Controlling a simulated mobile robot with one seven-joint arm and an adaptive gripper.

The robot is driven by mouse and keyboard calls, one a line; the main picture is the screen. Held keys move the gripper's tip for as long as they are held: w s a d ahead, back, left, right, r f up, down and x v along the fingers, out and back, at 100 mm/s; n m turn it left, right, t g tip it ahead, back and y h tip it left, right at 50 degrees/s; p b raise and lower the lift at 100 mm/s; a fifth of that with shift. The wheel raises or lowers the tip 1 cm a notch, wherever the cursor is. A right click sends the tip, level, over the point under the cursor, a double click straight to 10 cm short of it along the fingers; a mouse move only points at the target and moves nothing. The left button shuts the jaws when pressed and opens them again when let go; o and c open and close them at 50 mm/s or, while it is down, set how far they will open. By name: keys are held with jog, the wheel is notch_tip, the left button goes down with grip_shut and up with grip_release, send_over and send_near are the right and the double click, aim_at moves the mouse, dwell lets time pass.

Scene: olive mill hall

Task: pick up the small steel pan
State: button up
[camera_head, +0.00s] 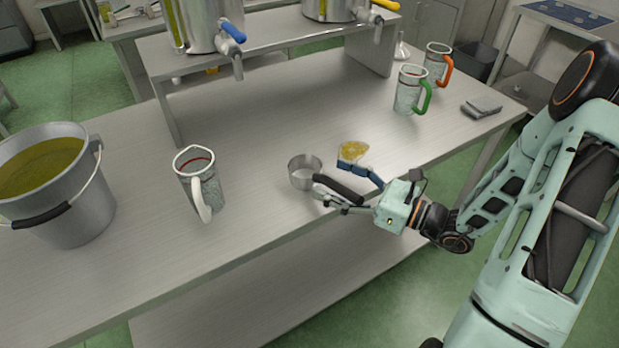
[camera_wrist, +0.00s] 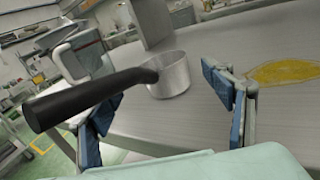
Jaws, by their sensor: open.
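The small steel pan (camera_head: 304,171) stands upright on the steel table near its front edge. Its black handle (camera_head: 338,188) points right, toward my gripper. My gripper (camera_head: 350,186) is open, with its fingers on either side of the handle. In the wrist view the pan (camera_wrist: 170,76) lies ahead, and its handle (camera_wrist: 85,97) runs toward the camera at the left, closer to the left finger. My gripper's two blue-padded fingers (camera_wrist: 160,105) are apart with a gap between them. I cannot tell whether a finger touches the handle.
A yellow oil puddle (camera_head: 353,151) lies beside the gripper. A white-handled jug (camera_head: 206,184) and an oil bucket (camera_head: 75,215) stand left. Green-handled (camera_head: 408,92) and orange-handled (camera_head: 434,64) jugs and a grey cloth (camera_head: 481,107) are right. A raised shelf (camera_head: 275,38) holds steel vats behind.

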aim_at(319, 173)
jog(key=x, duration=0.5)
jog(key=shift+w+d, duration=0.1)
jog(key=c, duration=1.4)
